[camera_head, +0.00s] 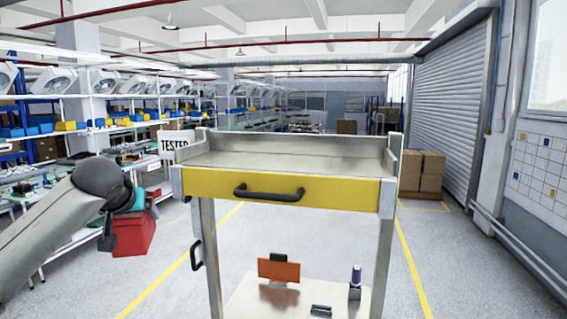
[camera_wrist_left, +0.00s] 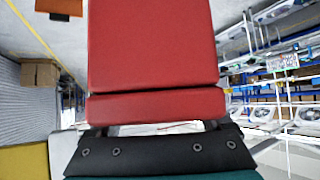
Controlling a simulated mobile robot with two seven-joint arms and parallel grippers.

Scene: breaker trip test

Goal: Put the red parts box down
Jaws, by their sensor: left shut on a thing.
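The red parts box (camera_head: 134,234) hangs from my left gripper (camera_head: 120,212) at the left of the head view, in the air left of the cart. It fills the upper middle of the left wrist view (camera_wrist_left: 152,45), close to the camera, as plain red faces. The gripper is shut on it; the fingertips are mostly hidden. My right gripper is in neither view.
A metal cart with a yellow drawer front (camera_head: 225,185) and black handle stands ahead; its top tray (camera_head: 290,152) looks empty. Cardboard boxes (camera_head: 421,172) stand behind right. Workbenches line the left.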

